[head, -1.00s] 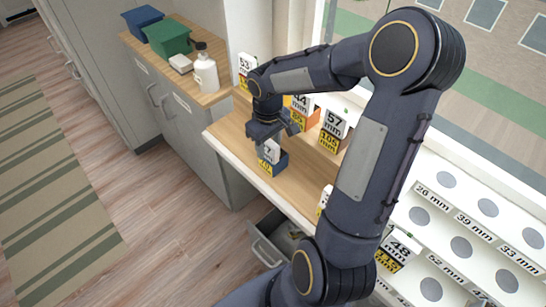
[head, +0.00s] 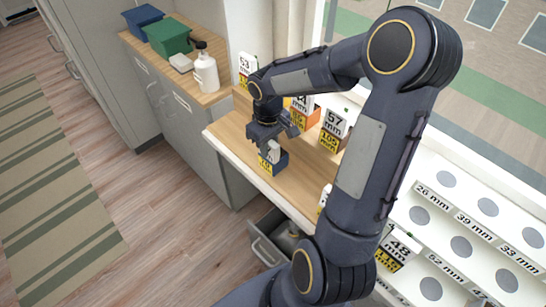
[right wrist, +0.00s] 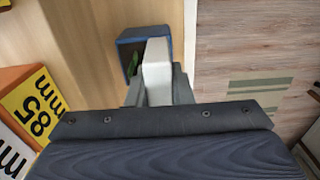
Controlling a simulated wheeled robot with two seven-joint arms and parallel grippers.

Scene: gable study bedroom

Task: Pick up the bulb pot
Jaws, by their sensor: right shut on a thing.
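The bulb pot (head: 281,163) is a small dark blue box with a yellow label on its front, near the front edge of the wooden counter. In the right wrist view the blue pot (right wrist: 127,40) shows a bit of green leaf inside and a pale upright tab (right wrist: 156,68) at its side. My right gripper (head: 275,141) is above the pot, its fingers shut on the pale tab; it also shows in the right wrist view (right wrist: 157,92). The fingers hide part of the tab. The pot looks upright at counter level; whether it touches cannot be told. My left gripper is out of view.
Boxes with number cards, including one marked 57 (head: 335,130), stand behind the pot. A white rack with round holes (head: 461,247) is at the right. An open drawer (head: 270,243) lies below the counter. A white pump bottle (head: 206,75) and green bin (head: 168,38) stand at upper left.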

